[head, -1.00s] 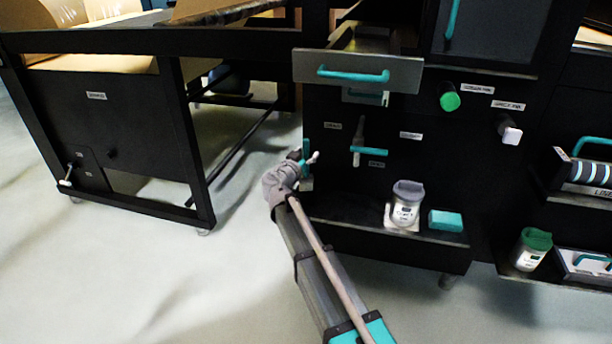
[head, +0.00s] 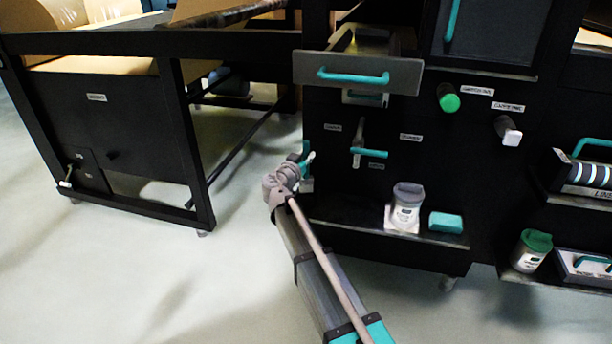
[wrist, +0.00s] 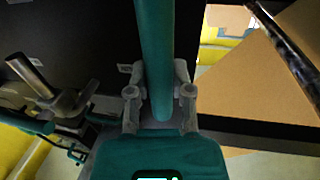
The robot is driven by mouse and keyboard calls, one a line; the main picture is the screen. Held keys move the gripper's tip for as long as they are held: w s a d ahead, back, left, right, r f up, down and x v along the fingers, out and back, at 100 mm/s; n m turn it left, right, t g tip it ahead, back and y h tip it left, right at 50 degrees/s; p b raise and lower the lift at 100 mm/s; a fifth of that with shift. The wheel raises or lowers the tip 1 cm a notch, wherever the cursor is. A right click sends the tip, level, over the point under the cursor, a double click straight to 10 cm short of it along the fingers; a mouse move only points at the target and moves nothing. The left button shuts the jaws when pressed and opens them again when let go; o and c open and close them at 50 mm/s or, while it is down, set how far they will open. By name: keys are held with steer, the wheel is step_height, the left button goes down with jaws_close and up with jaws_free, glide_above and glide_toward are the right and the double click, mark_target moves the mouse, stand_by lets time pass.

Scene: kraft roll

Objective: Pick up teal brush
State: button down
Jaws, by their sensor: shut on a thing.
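The teal brush (wrist: 155,60) shows in the wrist view as a long teal handle running up out of the top edge. My gripper (wrist: 160,100) has one grey finger on each side of this handle and is shut on it. In the head view my gripper (head: 306,164) is small, low at the left front edge of the black cabinet. A bit of teal (head: 305,148) shows beside it there. The brush's head is not clearly visible.
The black cabinet (head: 345,205) has a pulled-out drawer (head: 310,68) above my gripper and a teal-handled lever (head: 368,152) to its right. Open floor (head: 120,280) lies left.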

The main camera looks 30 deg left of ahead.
steer(key=shift+r, duration=0.2)
step_height(320, 180, up, 2)
steer(key=shift+r+p, duration=0.1)
steer(key=shift+p, duration=1.1)
steer(key=s+d+r+p, duration=0.8)
steer(key=s+r+p, duration=0.2)
steer(key=s, duration=0.1)
steer(key=shift+d+r+p, duration=0.25)
steer(key=shift+p, duration=0.05)
steer(key=shift+s, duration=0.2)
